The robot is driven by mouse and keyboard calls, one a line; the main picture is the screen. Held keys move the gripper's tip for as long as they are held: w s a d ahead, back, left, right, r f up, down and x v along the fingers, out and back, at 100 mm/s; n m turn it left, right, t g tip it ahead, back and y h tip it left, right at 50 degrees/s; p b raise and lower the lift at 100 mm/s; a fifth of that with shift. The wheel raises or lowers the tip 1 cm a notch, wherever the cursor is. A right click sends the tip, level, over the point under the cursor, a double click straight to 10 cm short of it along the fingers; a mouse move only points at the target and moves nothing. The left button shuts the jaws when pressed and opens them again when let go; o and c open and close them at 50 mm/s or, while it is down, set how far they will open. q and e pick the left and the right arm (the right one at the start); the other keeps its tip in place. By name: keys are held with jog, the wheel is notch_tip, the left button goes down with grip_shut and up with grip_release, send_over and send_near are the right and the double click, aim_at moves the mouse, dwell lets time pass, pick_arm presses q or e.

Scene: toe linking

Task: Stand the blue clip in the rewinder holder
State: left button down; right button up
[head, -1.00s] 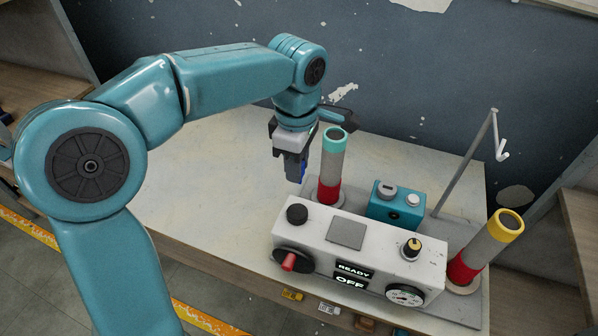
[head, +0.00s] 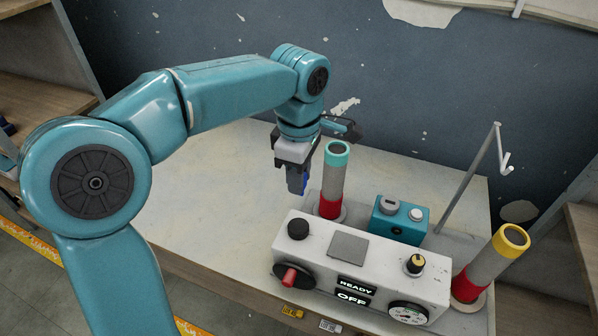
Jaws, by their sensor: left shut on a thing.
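My left gripper (head: 297,180) points down above the table, just left of the teal-topped post, and is shut on the blue clip (head: 304,184). Only a small blue sliver of the clip shows beside the dark fingers; the rest is hidden. The rewinder (head: 352,262) is a white box with a red-handled crank, knobs, a dial and a panel reading READY and OFF. I cannot tell which part of it is the holder. My right gripper is not in view.
A grey and red post with a teal top (head: 334,180) stands close to my left gripper. A yellow-topped post (head: 490,262), a teal box (head: 398,220) and a thin metal hook stand (head: 470,175) are at the right. The table's left part (head: 215,185) is clear.

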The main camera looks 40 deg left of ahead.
pick_arm(q)
notch_tip(320, 180, down, 10)
jog(key=b, duration=0.7)
jog(key=shift+r, duration=0.2)
jog(key=shift+f, duration=0.3)
dwell(0.4)
jog(key=shift+f, duration=0.1)
jog(key=shift+f+b, duration=1.25)
jog(key=shift+f, duration=0.25)
jog(key=c, duration=0.8)
grip_release()
